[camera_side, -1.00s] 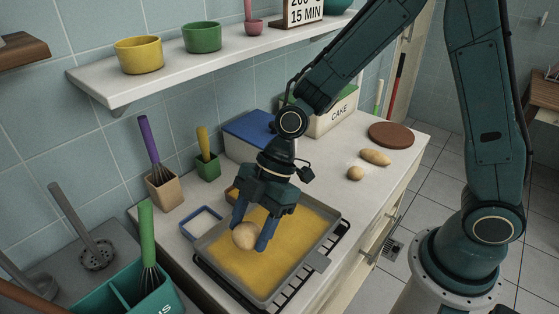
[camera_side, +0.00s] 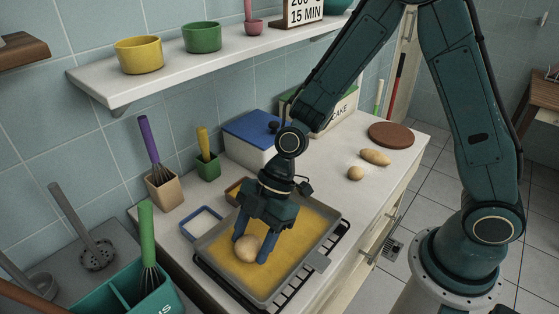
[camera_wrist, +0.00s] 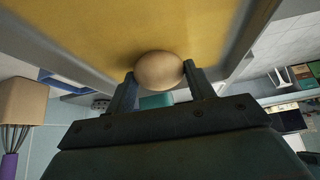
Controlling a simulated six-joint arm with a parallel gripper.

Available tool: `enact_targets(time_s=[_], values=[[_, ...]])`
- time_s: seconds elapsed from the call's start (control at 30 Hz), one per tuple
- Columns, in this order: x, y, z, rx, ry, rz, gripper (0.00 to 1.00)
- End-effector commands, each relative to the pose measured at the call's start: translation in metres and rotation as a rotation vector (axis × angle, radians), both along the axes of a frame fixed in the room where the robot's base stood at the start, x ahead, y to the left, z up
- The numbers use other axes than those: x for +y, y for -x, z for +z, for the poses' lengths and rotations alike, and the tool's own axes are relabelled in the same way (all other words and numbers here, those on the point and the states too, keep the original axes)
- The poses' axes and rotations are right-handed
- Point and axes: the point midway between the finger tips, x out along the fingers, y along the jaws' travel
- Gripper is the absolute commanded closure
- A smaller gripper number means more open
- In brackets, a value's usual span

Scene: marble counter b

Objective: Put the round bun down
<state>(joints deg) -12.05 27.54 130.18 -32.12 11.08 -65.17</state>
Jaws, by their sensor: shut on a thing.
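The round bun (camera_side: 247,248) is pale tan and sits between the two blue-green fingers of my gripper (camera_side: 254,250), which is shut on it. The bun is low over the yellow-lined grey baking tray (camera_side: 325,222), towards the tray's left part; I cannot tell whether it touches the lining. In the wrist view the bun (camera_wrist: 159,70) is between the fingertips of my gripper (camera_wrist: 158,76), with the yellow lining (camera_wrist: 90,25) behind it. The tray stands on a black wire rack (camera_side: 340,240).
Another small round bun (camera_side: 355,173) and a long bun (camera_side: 375,157) lie on the counter near a brown round board (camera_side: 391,134). A blue-lidded box (camera_side: 250,140) stands behind the tray. A blue square frame (camera_side: 201,222) lies left of it. Whisks in holders stand at the left.

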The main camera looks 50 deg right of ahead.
Motion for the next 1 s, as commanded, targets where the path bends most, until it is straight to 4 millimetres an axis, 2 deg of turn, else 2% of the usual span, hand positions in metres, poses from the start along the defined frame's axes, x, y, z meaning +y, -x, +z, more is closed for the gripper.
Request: enact_targets(time_s=[0.13, 0.17, 0.27, 0.67, 1.0], values=[[0.0, 0.0, -0.003, 0.0, 0.0, 0.0, 0.68], [0.0, 0.0, -0.003, 0.0, 0.0, 0.0, 0.43], [0.0, 0.0, -0.003, 0.0, 0.0, 0.0, 0.25], [0.0, 0.0, -0.001, 0.0, 0.0, 0.0, 0.25], [-0.013, 0.0, 0.021, -0.003, -0.001, -0.003, 0.25]])
